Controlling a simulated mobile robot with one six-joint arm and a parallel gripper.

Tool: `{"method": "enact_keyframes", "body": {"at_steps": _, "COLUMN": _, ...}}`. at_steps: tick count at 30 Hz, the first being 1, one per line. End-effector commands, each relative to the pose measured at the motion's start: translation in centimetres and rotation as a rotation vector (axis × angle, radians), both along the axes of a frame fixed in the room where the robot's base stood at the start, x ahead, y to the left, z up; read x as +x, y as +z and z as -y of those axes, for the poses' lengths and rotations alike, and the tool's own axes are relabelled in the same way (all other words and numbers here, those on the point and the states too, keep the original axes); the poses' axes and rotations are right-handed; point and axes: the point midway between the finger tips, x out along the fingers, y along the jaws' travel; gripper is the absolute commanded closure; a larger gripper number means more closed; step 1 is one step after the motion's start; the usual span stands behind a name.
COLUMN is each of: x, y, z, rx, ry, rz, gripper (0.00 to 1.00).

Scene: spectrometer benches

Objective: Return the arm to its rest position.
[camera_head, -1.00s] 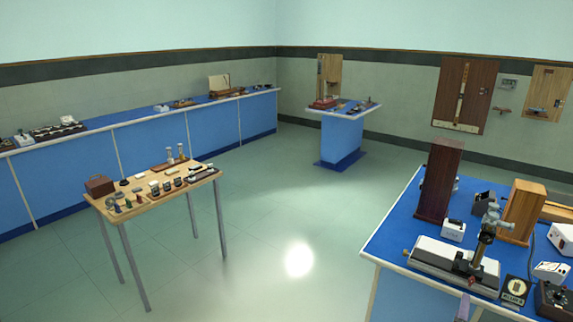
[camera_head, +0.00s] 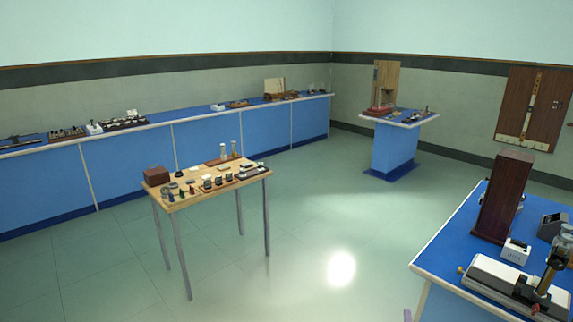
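My gripper cannot be made out in the head view. A small purplish sliver shows at the bottom edge, left of the near blue bench (camera_head: 440,250). It may be a part of my arm, but I cannot tell which part. No fingers show, and I cannot see whether anything is held.
The near bench at right carries a tall dark wooden box (camera_head: 503,197), a small white box (camera_head: 515,251) and a white-based instrument (camera_head: 505,282). A wooden table (camera_head: 172,204) with small items stands at left. A pedestal bench (camera_head: 396,150) stands behind. The floor between is clear.

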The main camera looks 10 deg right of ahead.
Motion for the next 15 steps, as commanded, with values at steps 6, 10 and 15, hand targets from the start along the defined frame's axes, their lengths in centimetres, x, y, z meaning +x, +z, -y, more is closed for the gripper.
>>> {"method": "enact_keyframes", "body": {"at_steps": 6, "x": 1.5, "y": -5.5, "z": -7.2, "rx": 0.128, "ry": 0.076, "rz": -0.106, "gripper": 0.48}}
{"method": "enact_keyframes", "body": {"at_steps": 10, "x": 1.6, "y": -8.9, "z": -11.4, "rx": 0.219, "ry": 0.105, "rz": -0.184, "gripper": 0.48}}
{"method": "enact_keyframes", "body": {"at_steps": 15, "x": 0.4, "y": -13.6, "z": -16.8, "rx": 0.351, "ry": 0.118, "rz": -0.312, "gripper": 0.48}}
